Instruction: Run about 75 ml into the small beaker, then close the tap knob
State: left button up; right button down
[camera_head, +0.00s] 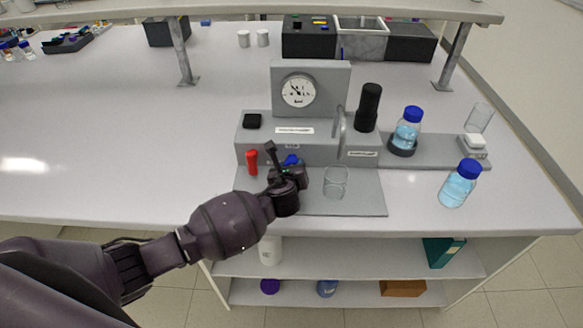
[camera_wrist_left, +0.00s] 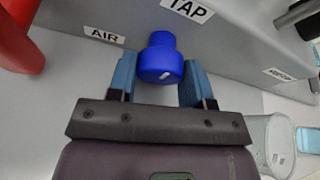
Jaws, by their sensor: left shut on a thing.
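The blue tap knob (camera_head: 291,160) sticks out of the front of the grey rig, under a TAP label in the left wrist view (camera_wrist_left: 160,58). My left gripper (camera_head: 284,172) is shut on this knob, with a blue finger pad on each side of it (camera_wrist_left: 159,80). The clear small beaker (camera_head: 335,183) stands upright on the rig's grey base plate, to the right of my gripper. Its edge also shows in the left wrist view (camera_wrist_left: 270,142). I see no clear liquid level in it.
A red handle (camera_head: 252,162) is just left of my gripper. A gauge (camera_head: 299,90), a curved grey pipe (camera_head: 340,130) and a black cylinder (camera_head: 368,107) stand on the rig. Blue-capped bottles (camera_head: 407,130) (camera_head: 459,184) are at right.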

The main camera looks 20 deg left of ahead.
pick_arm(q)
jog(key=shift+n+t+h, duration=0.3)
jog(key=shift+n+h, duration=0.2)
jog(key=shift+n, duration=0.2)
jog(key=o, duration=0.9)
